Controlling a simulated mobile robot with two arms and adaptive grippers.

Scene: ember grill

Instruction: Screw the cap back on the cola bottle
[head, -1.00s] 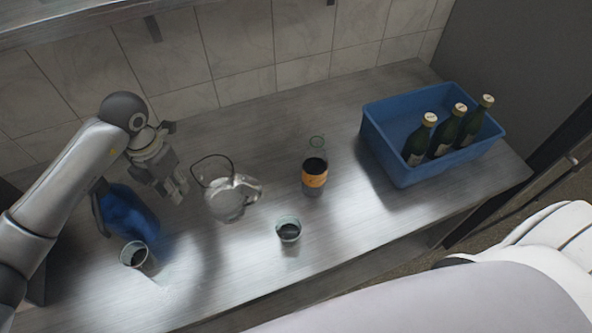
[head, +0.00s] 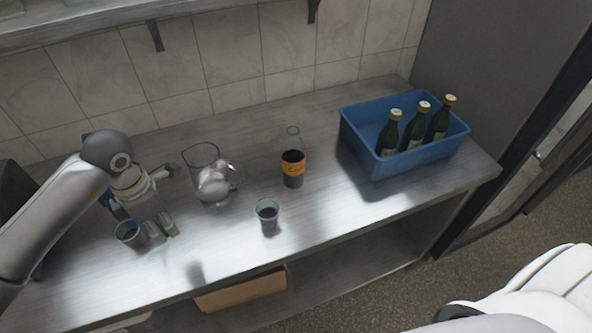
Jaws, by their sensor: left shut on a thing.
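The cola bottle (head: 292,168) stands upright near the middle of the counter, with dark liquid, an orange label and a clear upper part. No cap can be made out on its top or elsewhere. My left gripper (head: 162,230) points down at the left part of the counter, well left of the bottle and close beside a small cup (head: 128,233). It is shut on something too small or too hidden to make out. My right gripper is out of view.
A clear jug (head: 207,180) with pale contents stands between gripper and bottle. A glass of dark drink (head: 267,214) stands nearer the front edge. A blue crate (head: 376,172) with green bottles (head: 413,125) is at right. A blue thing (head: 113,206) is mostly hidden behind my left arm.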

